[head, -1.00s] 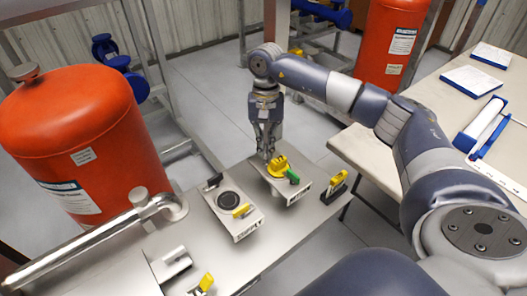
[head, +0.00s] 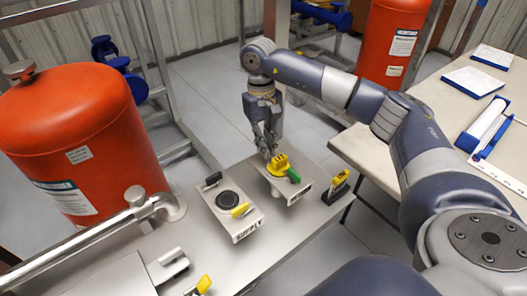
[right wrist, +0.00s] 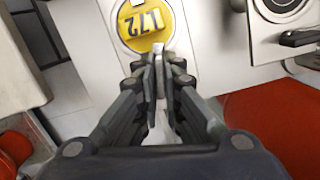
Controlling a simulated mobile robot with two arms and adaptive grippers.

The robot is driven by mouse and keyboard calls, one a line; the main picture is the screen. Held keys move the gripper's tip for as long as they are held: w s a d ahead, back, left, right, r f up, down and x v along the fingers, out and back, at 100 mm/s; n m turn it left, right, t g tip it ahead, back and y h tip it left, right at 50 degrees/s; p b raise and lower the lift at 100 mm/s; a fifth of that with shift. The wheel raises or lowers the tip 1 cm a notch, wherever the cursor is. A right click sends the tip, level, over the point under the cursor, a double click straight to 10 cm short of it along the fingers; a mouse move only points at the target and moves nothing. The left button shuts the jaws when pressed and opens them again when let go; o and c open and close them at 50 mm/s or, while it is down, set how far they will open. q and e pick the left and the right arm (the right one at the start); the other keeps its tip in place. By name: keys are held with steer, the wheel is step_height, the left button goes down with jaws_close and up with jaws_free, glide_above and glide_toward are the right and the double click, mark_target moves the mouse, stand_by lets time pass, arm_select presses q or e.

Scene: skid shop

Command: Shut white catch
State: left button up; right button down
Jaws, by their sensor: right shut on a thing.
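A pale box (head: 304,185) on the grey bench carries a yellow disc (head: 281,170) with a raised block and a green handle (head: 294,177) at its near edge. The right wrist view shows the yellow disc (right wrist: 132,41), marked 172, just ahead of the fingers. My right gripper (head: 270,154) is at the box's far edge, beside the disc. In the right wrist view its fingers (right wrist: 158,78) are closed on a narrow whitish piece (right wrist: 158,52), seemingly the white catch. The fingers hide most of it. My left gripper is out of view.
Left of it stands a similar box (head: 245,228) with a black disc, a black handle and a yellow handle. A yellow-and-black part (head: 338,187) is at right. An orange tank (head: 85,125) and a metal pipe (head: 85,238) flank the bench's left side.

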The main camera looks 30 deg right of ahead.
steer(key=shift+n, duration=0.9)
steer(key=shift+n+b, duration=0.3)
steer(key=shift+b, duration=0.05)
steer(key=c, duration=1.7)
jaws_free()
steer(key=shift+r, duration=0.1)
steer(key=shift+r+p, duration=2.25)
steer(key=shift+r, duration=1.2)
